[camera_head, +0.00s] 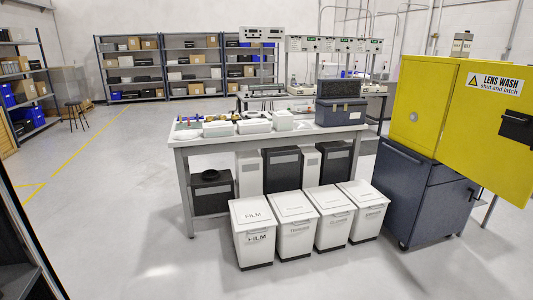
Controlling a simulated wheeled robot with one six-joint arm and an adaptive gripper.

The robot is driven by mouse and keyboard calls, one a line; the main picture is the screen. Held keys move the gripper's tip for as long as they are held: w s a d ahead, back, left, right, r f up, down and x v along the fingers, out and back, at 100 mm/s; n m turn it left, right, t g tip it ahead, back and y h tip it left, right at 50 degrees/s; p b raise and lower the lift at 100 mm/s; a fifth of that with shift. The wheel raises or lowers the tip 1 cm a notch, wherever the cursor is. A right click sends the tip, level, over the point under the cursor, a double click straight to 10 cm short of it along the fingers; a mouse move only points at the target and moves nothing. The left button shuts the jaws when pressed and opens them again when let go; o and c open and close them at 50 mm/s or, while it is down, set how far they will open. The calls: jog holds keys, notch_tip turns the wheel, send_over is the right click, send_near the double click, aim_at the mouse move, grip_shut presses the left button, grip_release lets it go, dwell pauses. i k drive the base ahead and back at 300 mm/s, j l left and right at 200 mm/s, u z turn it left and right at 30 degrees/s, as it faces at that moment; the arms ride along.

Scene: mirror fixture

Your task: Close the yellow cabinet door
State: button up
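The yellow cabinet (408,105) sits on a dark blue-grey base cabinet at the right in the head view. Its plain left side carries a small round fitting. The yellow door (480,140) bears a "LENS WASH shut and latch" label (495,83) and a black latch handle (516,126). The door reaches the right picture edge, and its lower edge hangs out past the base, so it seems to stand open. Its far edge is cut off and the cabinet's inside is hidden, so the exact angle cannot be told. My gripper is not in view.
The wheeled base cabinet (427,200) stands below. Several white lidded bins (297,241) stand in front of a workbench (176,142) left of it. Shelves (180,54) line the back wall. Floor is clear at the front right and left of the bench.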

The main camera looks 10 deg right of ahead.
aim_at(495, 152)
jog(key=i+j+z, duration=0.15)
jog(key=i+z, duration=0.25)
jog(key=i+j+z, duration=0.4)
jog(key=i, duration=0.2)
jog(key=i+j+z, duration=0.3)
jog(key=i+z, duration=0.15)
jog(key=i+j+z, duration=0.4)
jog(key=j, duration=0.15)
jog(key=i+j+z, duration=0.2)
jog(key=j+z, duration=0.2)
jog(key=j, duration=0.25)
jog(key=i+j+z, duration=0.15)
jog(key=j+z, duration=0.25)
jog(key=j, duration=0.3)
